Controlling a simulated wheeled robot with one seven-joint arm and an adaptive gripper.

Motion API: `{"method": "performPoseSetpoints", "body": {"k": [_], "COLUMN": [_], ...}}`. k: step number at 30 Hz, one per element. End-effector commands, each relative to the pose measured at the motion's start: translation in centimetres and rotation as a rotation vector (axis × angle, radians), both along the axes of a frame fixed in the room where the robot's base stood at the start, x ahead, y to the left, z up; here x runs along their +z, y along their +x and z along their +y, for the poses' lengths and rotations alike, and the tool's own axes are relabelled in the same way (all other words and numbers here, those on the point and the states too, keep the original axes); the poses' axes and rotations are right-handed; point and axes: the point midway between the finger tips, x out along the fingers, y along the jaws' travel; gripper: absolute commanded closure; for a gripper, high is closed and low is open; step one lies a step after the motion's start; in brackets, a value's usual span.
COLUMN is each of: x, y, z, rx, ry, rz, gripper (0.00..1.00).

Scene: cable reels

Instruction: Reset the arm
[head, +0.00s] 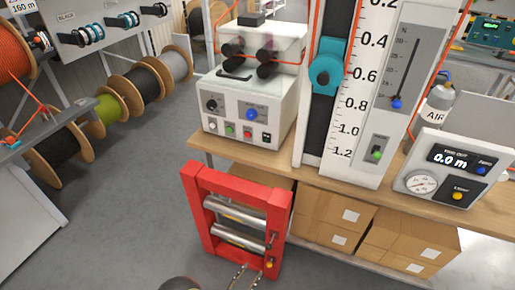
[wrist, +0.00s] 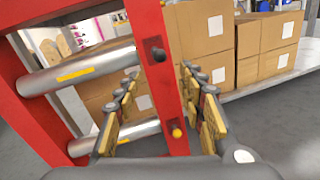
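My gripper (wrist: 158,105) is open in the wrist view, with its two fingers apart and pointing at the red frame (wrist: 172,70). The red upright post with a yellow knob (wrist: 177,133) shows between the fingers; I cannot tell whether they touch it. In the head view my gripper (head: 240,275) shows only in part at the bottom edge, in front of the red frame (head: 200,215). The frame holds two metal rollers (head: 235,213), one above the other. Most of my arm is out of view.
A wooden bench (head: 310,180) carries a white control box (head: 245,110), a tall scale (head: 350,100) and a meter panel (head: 440,175). Cardboard boxes (head: 335,215) sit beneath it. Cable reels (head: 140,85) line the left wall. The floor (head: 120,200) left of the red frame is clear.

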Motion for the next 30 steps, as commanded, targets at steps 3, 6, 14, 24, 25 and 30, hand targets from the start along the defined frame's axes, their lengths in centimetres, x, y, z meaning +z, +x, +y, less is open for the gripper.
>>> {"method": "performPoseSetpoints", "body": {"k": [3, 6, 14, 24, 25, 30], "x": [-0.1, -1.1, -1.5, 5.3, 6.1, 11.0], "y": [0.0, -0.6, -5.6, -9.4, -9.6, -10.8], "z": [0.0, -1.0, -7.5, -9.4, -9.4, -9.5], "rx": [0.0, -0.04, -0.263, -0.612, -0.646, -0.839], "ry": [-0.008, -0.011, -0.041, 0.162, 0.189, 0.377], "rz": [0.01, 0.056, 0.191, 0.279, 0.283, 0.306], "gripper": [0.6, 0.6, 0.6, 0.6, 0.6, 0.6]}}
